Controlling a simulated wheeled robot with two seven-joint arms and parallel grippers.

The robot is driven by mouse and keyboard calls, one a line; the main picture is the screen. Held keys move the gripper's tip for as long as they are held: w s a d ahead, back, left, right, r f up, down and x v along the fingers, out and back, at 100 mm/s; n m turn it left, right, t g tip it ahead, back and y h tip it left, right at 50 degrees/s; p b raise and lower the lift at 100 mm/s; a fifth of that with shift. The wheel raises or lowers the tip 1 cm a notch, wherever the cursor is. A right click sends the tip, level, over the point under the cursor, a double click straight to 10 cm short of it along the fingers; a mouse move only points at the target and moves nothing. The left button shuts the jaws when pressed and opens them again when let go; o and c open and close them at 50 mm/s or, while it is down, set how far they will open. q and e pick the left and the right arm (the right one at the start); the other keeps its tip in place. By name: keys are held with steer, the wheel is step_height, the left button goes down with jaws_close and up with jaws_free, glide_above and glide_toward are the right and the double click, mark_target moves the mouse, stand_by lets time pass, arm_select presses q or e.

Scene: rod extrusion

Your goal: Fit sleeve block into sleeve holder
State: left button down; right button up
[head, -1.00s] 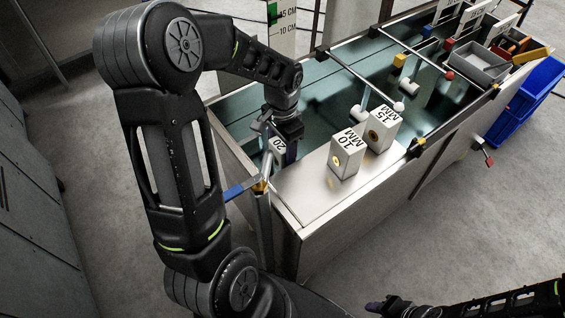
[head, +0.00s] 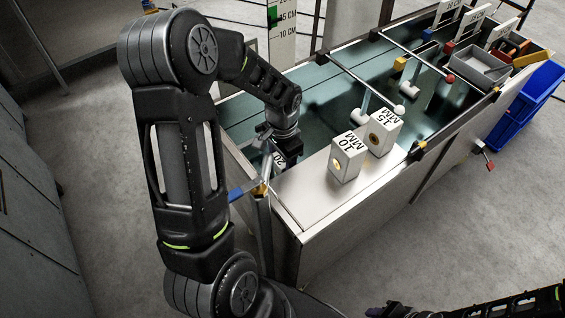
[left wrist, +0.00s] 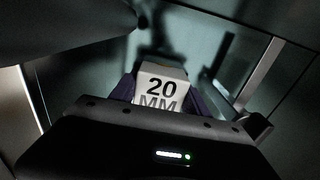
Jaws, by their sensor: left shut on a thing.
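A white sleeve block marked 20 MM (left wrist: 160,88) is held between the dark fingers of my left gripper (left wrist: 163,98) in the left wrist view. In the head view my left gripper (head: 287,150) is at the near left end of the machine, and only part of the 20 block (head: 278,160) shows beside it. A metal part with blue and yellow ends (head: 250,189) is just below; I cannot tell whether it is the sleeve holder. The contact under the block is hidden. My right gripper (head: 388,309) is dark and low at the bottom edge.
Two more white blocks, 10 MM (head: 348,158) and 15 MM (head: 383,131), stand on the metal ledge (head: 315,195) right of my left gripper. White-tipped rods (head: 358,117) cross the water tank (head: 325,92). A grey tray (head: 483,67) and blue bins (head: 530,98) are at far right.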

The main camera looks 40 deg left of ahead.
arm_select(q)
steer(key=shift+f, duration=0.1)
steer(key=c, duration=0.5)
jaws_free()
steer(key=shift+r, duration=0.25)
step_height(320, 180, up, 12)
steer(key=shift+f+p, duration=0.1)
steer(key=shift+p, duration=0.85)
